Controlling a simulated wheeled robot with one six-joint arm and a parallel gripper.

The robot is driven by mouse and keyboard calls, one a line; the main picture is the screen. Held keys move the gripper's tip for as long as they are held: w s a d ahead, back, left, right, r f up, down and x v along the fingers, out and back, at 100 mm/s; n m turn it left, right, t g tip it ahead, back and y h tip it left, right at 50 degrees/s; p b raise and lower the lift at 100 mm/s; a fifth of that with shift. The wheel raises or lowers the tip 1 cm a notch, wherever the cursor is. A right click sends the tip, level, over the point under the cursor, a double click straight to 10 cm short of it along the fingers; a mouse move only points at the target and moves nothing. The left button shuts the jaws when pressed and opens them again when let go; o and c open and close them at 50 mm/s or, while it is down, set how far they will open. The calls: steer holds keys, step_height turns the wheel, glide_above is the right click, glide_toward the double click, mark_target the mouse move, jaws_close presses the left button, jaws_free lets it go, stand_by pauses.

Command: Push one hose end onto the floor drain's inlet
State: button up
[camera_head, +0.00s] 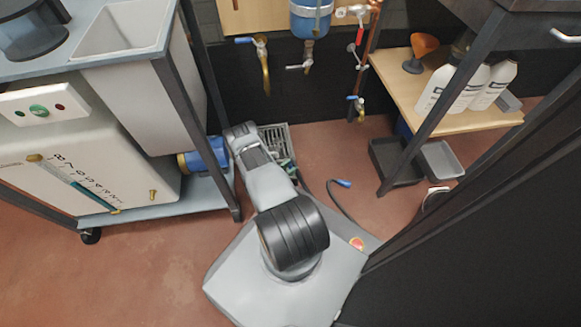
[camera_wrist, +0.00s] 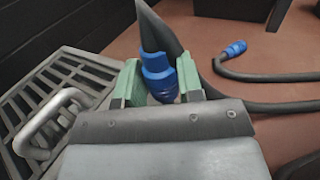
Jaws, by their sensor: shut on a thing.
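My gripper (camera_wrist: 158,84) has green fingers and is shut on a blue hose end (camera_wrist: 157,68) fixed to a dark hose. In the head view my gripper (camera_head: 286,167) is mostly hidden behind my arm, close to the floor drain. The floor drain's grey slotted grate (camera_wrist: 62,85) lies left of my gripper in the wrist view; part of it shows in the head view (camera_head: 274,137). A bent grey metal tube (camera_wrist: 42,122) stands over the grate; I cannot tell whether it is the inlet. The held end is apart from this tube. The other blue hose end (camera_wrist: 236,48) lies on the floor, also in the head view (camera_head: 343,183).
A blue-shelved cart (camera_head: 160,205) with a white unit stands left of my arm. Dark and grey trays (camera_head: 438,160) lie on the floor at right, below a wooden shelf (camera_head: 440,95) with white bottles. Valves and pipes hang at the back.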

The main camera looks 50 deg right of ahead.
steer(key=shift+f, duration=1.8)
stand_by(2.1)
steer(key=shift+f, duration=0.3)
steer(key=shift+f, duration=0.45)
jaws_close()
stand_by(0.5)
steer(key=o, duration=1.1)
jaws_free()
